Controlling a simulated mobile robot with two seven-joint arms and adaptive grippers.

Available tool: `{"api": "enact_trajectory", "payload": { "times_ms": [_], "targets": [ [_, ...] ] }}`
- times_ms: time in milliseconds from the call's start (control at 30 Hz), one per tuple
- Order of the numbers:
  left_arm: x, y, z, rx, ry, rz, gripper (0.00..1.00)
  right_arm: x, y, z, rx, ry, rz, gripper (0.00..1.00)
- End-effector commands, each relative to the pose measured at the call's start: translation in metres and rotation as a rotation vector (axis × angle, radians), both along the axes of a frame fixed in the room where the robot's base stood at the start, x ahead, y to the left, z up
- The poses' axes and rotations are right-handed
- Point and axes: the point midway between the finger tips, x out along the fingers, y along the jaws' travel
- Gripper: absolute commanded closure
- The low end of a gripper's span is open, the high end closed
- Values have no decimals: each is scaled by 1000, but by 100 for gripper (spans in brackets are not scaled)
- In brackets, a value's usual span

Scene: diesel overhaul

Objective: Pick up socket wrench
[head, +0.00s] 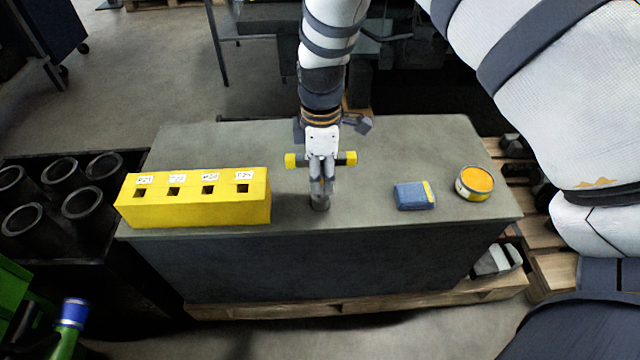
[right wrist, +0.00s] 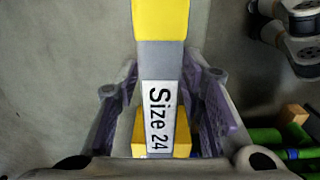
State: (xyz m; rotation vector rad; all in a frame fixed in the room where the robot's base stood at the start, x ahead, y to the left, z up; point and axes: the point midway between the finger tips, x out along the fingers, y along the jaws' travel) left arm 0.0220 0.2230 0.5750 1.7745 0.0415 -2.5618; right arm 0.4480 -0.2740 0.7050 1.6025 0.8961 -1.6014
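The socket wrench is a T-shaped tool with a dark crossbar handle with yellow ends (head: 348,159). Below the gripper a grey round end (head: 320,202) points down at the workbench top. I cannot tell whether it touches the surface. My right gripper (head: 321,178) points down over the middle of the wrench, with its fingers on either side. The fingers hide part of the wrench. My left gripper is not in view.
A yellow block (head: 195,208) with several labelled square holes stands left on the grey workbench (head: 400,150). A blue pad (head: 410,196) and a round tin (head: 475,183) with orange contents lie at right. A dark crate (head: 100,245) with several cylinders stands beside the bench.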

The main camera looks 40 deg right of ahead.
Motion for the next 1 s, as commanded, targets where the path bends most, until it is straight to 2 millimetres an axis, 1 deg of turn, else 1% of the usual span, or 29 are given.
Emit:
{"api": "enact_trajectory", "payload": {
  "times_ms": [67, 100, 167, 200, 233, 567, 667, 767, 867, 967, 1000],
  "targets": [
    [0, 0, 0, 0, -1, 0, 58, 0, 0, 1, 0, -1, 0, 64],
    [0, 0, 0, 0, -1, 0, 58, 0, 0, 1, 0, -1, 0, 73],
    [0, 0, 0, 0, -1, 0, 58, 0, 0, 1, -1, -1, 0, 87],
    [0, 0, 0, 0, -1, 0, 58, 0, 0, 1, -1, -1, 0, 96],
    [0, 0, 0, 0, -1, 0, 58, 0, 0, 1, -1, -1, 0, 100],
    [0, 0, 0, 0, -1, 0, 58, 0, 0, 1, 0, -1, 0, 100],
    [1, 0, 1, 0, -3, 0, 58, 1, 0, 4, 0, -2, 1, 100],
    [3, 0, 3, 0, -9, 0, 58, 1, 0, 15, 0, -5, 1, 100],
    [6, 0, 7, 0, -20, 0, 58, 2, 0, 37, 0, -8, 1, 100],
    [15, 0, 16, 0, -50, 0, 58, -13, 16, 66, 0, -13, 3, 100],
    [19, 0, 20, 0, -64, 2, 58, -19, 23, 78, 0, -15, 4, 100]
  ]
}}
